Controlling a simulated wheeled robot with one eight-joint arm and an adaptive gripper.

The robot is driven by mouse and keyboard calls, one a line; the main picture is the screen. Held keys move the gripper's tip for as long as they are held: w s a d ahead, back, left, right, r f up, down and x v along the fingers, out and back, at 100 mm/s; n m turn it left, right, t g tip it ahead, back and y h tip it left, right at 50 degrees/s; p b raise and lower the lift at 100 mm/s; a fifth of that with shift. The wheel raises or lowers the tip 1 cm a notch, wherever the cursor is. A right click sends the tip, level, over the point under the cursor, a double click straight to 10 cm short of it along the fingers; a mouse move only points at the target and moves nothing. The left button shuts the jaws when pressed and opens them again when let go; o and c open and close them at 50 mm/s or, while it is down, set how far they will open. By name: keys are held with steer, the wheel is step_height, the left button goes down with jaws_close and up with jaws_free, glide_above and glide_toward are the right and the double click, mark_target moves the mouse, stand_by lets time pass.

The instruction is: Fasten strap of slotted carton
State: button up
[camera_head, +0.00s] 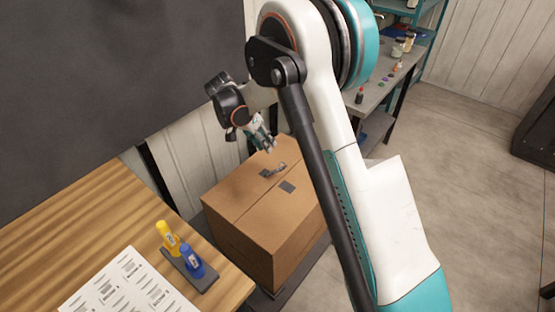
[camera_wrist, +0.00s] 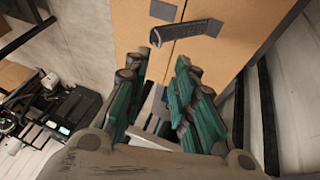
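The brown carton (camera_head: 247,245) stands upright beside the wooden table, with a seam across its top. A short grey strap (camera_head: 279,168) rises in a bend from a dark patch on the top, and a flat dark patch (camera_head: 287,187) lies across the seam from it. In the wrist view the strap (camera_wrist: 187,32) extends over the seam, near a dark patch (camera_wrist: 163,9) on the carton top (camera_wrist: 232,35). My gripper (camera_head: 270,146) is above the carton's far part. In the wrist view my gripper (camera_wrist: 160,64) has its fingers apart, with the strap beyond the tips.
The wooden table (camera_head: 95,220) holds printed sheets (camera_head: 125,285) and a yellow and a blue bottle-like item (camera_head: 190,262) on a dark stand. A grey workbench (camera_head: 385,85) with small items is at the back.

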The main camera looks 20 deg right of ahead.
steer(key=b, duration=0.3)
glide_above(278, 171)
steer(key=f, duration=0.6)
steer(key=w+f, duration=0.1)
steer(key=f, duration=0.2)
jaws_close()
